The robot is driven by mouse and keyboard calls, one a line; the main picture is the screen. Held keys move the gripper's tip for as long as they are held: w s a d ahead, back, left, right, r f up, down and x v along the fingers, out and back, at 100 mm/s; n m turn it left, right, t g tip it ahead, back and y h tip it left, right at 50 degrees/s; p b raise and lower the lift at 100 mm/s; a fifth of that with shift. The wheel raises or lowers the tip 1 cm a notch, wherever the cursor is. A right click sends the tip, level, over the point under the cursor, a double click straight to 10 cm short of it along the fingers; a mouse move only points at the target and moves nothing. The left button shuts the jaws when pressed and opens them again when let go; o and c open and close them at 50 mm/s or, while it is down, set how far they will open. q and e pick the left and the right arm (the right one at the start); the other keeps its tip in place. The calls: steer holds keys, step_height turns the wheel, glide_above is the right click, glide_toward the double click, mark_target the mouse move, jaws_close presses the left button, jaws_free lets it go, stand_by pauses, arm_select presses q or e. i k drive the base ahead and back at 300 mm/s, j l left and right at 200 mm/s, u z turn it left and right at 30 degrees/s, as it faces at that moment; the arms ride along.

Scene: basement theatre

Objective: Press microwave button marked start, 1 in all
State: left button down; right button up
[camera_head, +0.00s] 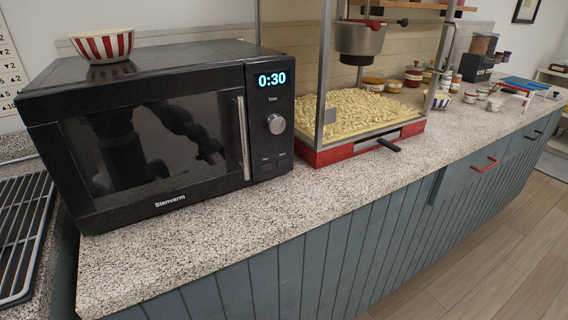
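A black microwave (160,125) stands on the speckled counter at the left, its door closed with a vertical silver handle (243,138). Its display (272,80) reads 0:30 in blue digits. Below it, a round silver knob (276,124) sits under a small label. Two small marked buttons (273,159) are low on the panel, side by side; their lettering is too small to read surely. Neither of my grippers is directly in view; only a dark arm-like reflection shows in the door glass.
A red-and-white striped bowl (103,46) sits on the microwave. A popcorn machine (360,115) with a dark handle (389,145) stands to the right. A wire rack (22,225) lies at far left. The counter (240,220) in front of the microwave is clear.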

mark_target(283, 162)
steer(key=i+l+u, duration=0.2)
steer(key=l, duration=0.15)
steer(key=i+l+u, duration=0.15)
steer(key=l, duration=0.25)
steer(key=i+l+u, duration=0.2)
steer(key=l, duration=0.25)
steer(key=i+l+u, duration=0.15)
steer(key=l, duration=0.25)
steer(key=l+u, duration=0.2)
steer(key=l, duration=0.25)
steer(key=i+l+u, duration=0.15)
steer(key=l, duration=0.35)
steer(key=k, duration=0.05)
